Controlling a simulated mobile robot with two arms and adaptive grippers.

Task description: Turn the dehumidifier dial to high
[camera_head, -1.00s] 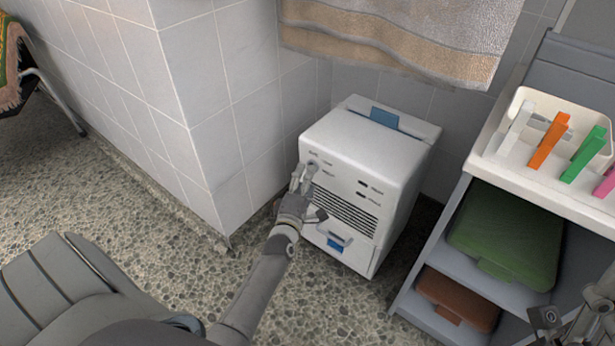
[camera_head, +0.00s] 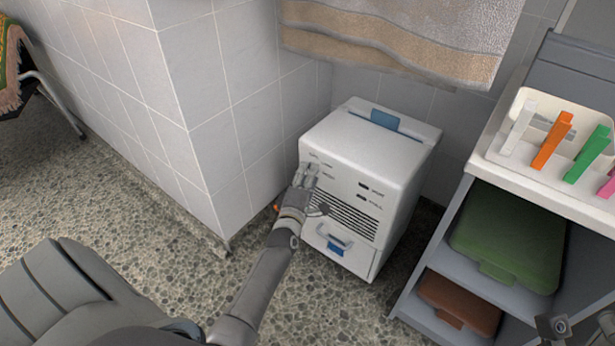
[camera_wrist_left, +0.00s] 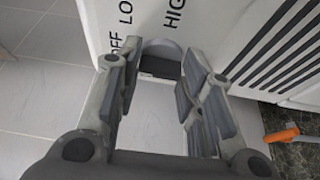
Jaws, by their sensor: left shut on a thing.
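The white dehumidifier (camera_head: 376,158) stands on the floor against the tiled wall. My left gripper (camera_head: 305,173) is at the upper left of its front panel and hides the dial in the head view. In the left wrist view, the dial (camera_wrist_left: 160,58) is a round grey knob with a dark grip, beside the printed words OFF, LOW and HIGH. My left gripper's fingers (camera_wrist_left: 160,88) lie on either side of the dial's grip, shut on it. Which word the dial points to cannot be told. Part of my right gripper (camera_head: 553,328) shows at the bottom right edge; its fingers are not clear.
A towel (camera_head: 400,40) hangs above the dehumidifier. An orange thing (camera_wrist_left: 283,135) lies on the floor nearby.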

